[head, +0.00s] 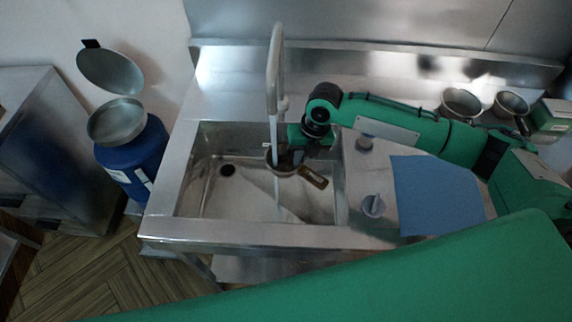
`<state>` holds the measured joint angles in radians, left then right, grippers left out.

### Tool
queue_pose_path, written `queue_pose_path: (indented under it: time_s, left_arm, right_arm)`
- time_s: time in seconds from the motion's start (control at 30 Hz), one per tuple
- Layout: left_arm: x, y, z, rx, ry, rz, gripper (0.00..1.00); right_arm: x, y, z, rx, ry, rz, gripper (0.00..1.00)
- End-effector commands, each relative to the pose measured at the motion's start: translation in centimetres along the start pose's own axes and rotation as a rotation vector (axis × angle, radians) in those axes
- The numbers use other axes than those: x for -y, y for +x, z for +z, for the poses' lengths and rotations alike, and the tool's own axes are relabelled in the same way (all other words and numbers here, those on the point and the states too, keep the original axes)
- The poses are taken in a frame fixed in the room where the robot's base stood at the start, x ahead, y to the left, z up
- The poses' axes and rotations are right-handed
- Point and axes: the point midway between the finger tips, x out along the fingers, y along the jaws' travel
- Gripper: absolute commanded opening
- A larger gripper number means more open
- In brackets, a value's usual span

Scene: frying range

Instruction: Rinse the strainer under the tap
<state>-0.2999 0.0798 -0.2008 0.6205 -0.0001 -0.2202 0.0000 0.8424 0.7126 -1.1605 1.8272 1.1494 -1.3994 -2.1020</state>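The tap (274,75) is a tall pale spout that rises behind the sink. A thin pale stream runs down from it into the sink basin (235,205). The strainer (281,170) is a small dark round bowl at the stream, above the basin floor. A brown piece with a hole, seemingly its handle end (313,177), sticks out to the right. My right gripper (297,157) reaches in from the right over the basin and appears closed on the strainer between bowl and handle end. Its fingertips are dark and partly hidden. My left gripper is not in view.
A blue mat (435,195) lies on the counter right of the sink, beside a grey knob (373,206). Two metal bowls (461,104) (511,105) and a green-white box (551,118) stand at the back right.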

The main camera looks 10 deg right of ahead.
Motion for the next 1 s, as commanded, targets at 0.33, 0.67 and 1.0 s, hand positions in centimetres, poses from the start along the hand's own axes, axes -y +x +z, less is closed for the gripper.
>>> queue_pose_path:
  time_s: [0.33, 0.67, 1.0]
  left_arm:
    - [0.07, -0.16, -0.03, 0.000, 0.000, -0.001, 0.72]
    - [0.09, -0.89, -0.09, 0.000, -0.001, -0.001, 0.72]
    - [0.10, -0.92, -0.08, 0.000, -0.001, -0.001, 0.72]
  right_arm:
    - [0.17, -0.09, 0.15, 0.000, -0.001, 0.001, 0.00]
    - [-0.65, 0.00, -0.46, 0.000, -0.002, 0.001, 0.00]
    - [-0.63, 0.10, -0.47, 0.001, -0.001, 0.000, 0.00]
